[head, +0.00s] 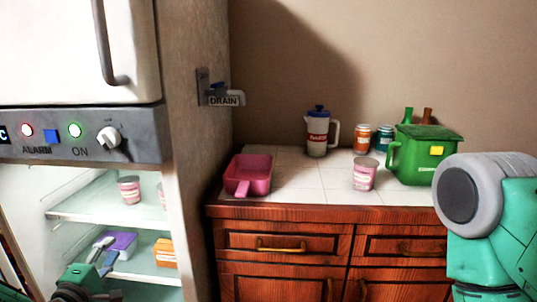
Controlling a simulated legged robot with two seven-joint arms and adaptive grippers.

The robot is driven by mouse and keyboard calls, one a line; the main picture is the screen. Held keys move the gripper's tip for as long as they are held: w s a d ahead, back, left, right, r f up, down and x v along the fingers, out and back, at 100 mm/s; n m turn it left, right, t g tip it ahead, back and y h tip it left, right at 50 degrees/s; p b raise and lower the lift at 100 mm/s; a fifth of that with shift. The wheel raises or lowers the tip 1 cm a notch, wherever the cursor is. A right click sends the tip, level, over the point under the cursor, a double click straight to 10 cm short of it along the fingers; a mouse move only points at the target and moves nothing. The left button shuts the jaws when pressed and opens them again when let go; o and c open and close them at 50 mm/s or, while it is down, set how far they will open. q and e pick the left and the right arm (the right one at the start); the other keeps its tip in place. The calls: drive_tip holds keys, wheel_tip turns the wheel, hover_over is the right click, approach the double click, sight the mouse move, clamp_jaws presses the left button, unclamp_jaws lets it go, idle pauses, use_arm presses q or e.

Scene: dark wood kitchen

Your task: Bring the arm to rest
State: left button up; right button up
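My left gripper (110,250) is at the lower left, in front of the open fridge compartment. Its two fingers look apart, with nothing seen held between them. A purple item (122,243) on the fridge shelf shows just behind the fingertips; I cannot tell whether they touch it. My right arm (487,215) is at the right edge, teal with a large grey joint, raised in front of the counter. The gripper of that arm is outside the view.
The fridge shelf (90,213) holds a pink-labelled can (129,190) and an orange box (165,252) below. The tiled counter (310,183) bears a pink pan (248,175), jug (318,132), can (364,174), jars and green bin (420,160). A drain valve (220,98) juts from the wall.

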use_arm(q)
drive_tip(key=s+d+f+m+g+h, duration=0.3)
drive_tip(key=s+d+f+m+g, duration=0.6)
drive_tip(key=s+d+f, duration=0.6)
drive_tip(key=s+a+f+m+g+y, duration=0.2)
drive_tip(key=s+f+m+g, duration=0.1)
drive_tip(key=s, duration=0.8)
drive_tip(key=s+a+f+m+g+y, duration=0.2)
drive_tip(key=s+m+g, duration=0.3)
drive_tip(key=s, duration=0.7)
drive_tip(key=shift+a+f+m+g, duration=0.4)
drive_tip(key=shift+a+f, duration=0.2)
drive_tip(key=shift+f, duration=0.1)
